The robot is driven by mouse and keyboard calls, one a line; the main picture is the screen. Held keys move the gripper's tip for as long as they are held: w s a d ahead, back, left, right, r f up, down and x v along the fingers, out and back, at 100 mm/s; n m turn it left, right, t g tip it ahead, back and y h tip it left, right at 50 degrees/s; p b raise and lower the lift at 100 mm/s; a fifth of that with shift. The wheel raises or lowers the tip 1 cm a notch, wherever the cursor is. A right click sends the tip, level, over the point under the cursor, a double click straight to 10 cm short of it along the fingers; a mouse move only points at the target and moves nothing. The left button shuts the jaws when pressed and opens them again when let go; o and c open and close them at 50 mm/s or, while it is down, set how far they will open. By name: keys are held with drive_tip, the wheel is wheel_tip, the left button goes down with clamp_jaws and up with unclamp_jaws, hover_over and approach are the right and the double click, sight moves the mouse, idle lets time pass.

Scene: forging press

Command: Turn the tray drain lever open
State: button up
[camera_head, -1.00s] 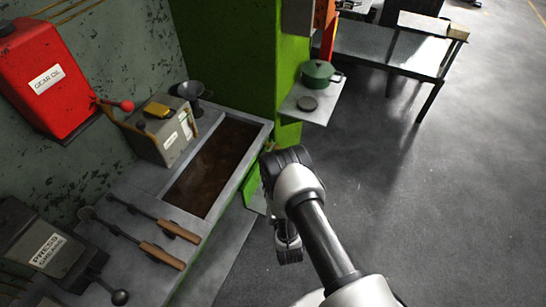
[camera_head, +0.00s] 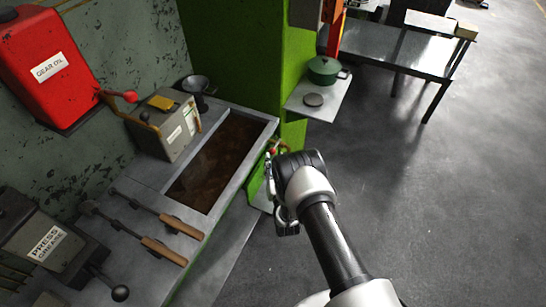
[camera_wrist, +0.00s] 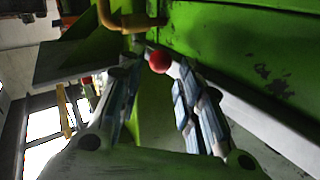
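The drain lever's red ball knob (camera_wrist: 159,62) shows in the wrist view, just beyond and between my fingertips. A brass-coloured pipe (camera_wrist: 130,22) is above it. In the head view the red knob (camera_head: 273,150) is small and partly blocked near the tray's right corner. The tray (camera_head: 262,133) has a grey rim around a dark brown bottom. My gripper (camera_wrist: 156,78) is open, with its two fingers apart on either side of the line to the knob. I see no contact with the knob. In the head view my wrist hides much of the gripper.
The green press body (camera_head: 235,50) rises behind the tray. A small shelf (camera_head: 325,105) with a green pot (camera_head: 326,70) juts out at its right. A grey box (camera_head: 165,125) and two wooden-handled tools (camera_head: 165,251) are on the left.

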sight(273, 154)
drive_tip(key=shift+b+x, duration=0.3)
drive_tip(key=shift+x, duration=1.55)
drive_tip(key=shift+c, duration=0.4)
clamp_jaws()
